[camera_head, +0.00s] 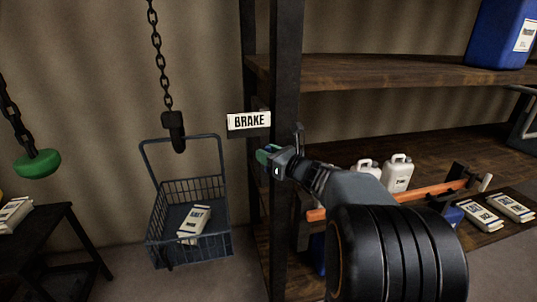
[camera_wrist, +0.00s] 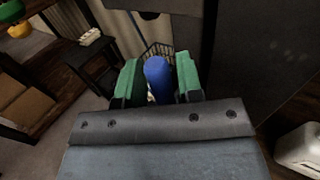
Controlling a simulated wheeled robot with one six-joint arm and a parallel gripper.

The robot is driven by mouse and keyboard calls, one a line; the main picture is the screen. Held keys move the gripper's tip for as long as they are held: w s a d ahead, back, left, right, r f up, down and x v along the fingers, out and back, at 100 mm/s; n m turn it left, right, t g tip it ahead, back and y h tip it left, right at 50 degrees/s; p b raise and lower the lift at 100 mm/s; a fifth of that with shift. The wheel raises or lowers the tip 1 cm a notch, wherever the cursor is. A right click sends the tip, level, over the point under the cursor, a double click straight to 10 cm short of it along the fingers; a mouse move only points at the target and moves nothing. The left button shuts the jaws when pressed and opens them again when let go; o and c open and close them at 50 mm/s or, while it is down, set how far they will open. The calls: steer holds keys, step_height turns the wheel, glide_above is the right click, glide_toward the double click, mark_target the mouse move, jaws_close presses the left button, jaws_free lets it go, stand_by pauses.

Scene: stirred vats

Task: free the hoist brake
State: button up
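A white sign reading BRAKE (camera_head: 248,121) is fixed to the dark post of the shelf rack. My gripper (camera_head: 268,154) is at the post just below this sign. In the wrist view a blue round handle (camera_wrist: 158,76) stands between the green finger pads of my gripper (camera_wrist: 159,78). The pads lie close on both sides of the handle; I cannot tell whether both touch it. What the handle joins to is hidden. Left of the post a chain (camera_head: 156,50) with a dark hook block (camera_head: 174,131) hangs over a wire basket (camera_head: 188,228) holding a white packet (camera_head: 195,224).
The rack post (camera_head: 285,60) stands right beside my gripper. Shelves (camera_head: 385,71) with white jugs (camera_head: 397,172), a blue drum (camera_head: 503,32) and packets (camera_head: 510,207) are on the right. A green knob on a chain (camera_head: 38,164) hangs at left above a dark table (camera_head: 40,238).

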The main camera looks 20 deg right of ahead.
jaws_close()
steer(key=shift+n, duration=0.3)
steer(key=n+g+h, duration=0.1)
steer(key=a+n+g+h, duration=0.1)
steer(key=n, duration=0.1)
steer(key=shift+w+n, duration=0.1)
steer(key=shift+n, duration=0.2)
steer(key=n+g+h+p, duration=0.1)
steer(key=n+h+p, duration=0.1)
steer(key=p, duration=0.1)
steer(key=f+n+g+h+p, duration=0.1)
steer(key=n+h+p, duration=0.1)
steer(key=p, duration=0.1)
steer(key=a+n+g+h+p, duration=0.1)
steer(key=n+h+p, duration=0.1)
steer(key=p, duration=0.1)
steer(key=shift+f+n+g+h, duration=0.3)
steer(key=shift+f+n+h+p, duration=0.25)
steer(key=shift+n+h+p, duration=0.05)
steer(key=shift+p, duration=0.7)
